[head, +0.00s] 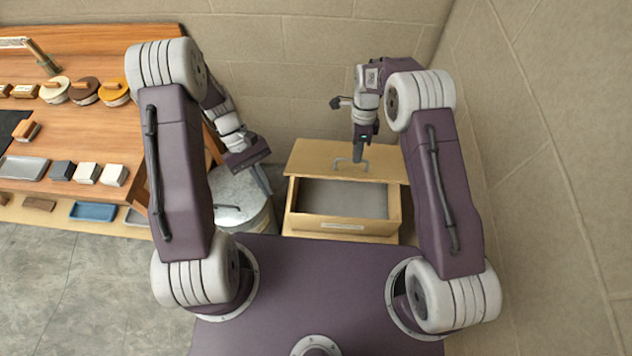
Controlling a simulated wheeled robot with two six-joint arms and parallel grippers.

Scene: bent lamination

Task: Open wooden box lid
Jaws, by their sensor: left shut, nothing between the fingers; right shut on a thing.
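The wooden box (335,225) stands in front of me, near the back wall, with a grey inside showing. Its wooden lid (310,158) is raised and leans back at the rear of the box. A grey handle (350,167) sits on the lid. My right gripper (358,157) is over the lid, shut on the handle. My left gripper (266,190) is shut and empty, left of the box and above a metal bin.
The round metal bin (240,195) with a lid stands just left of the box. A wooden table (90,145) at the left holds several pots, blocks and a tray. Stone walls close in behind and at the right.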

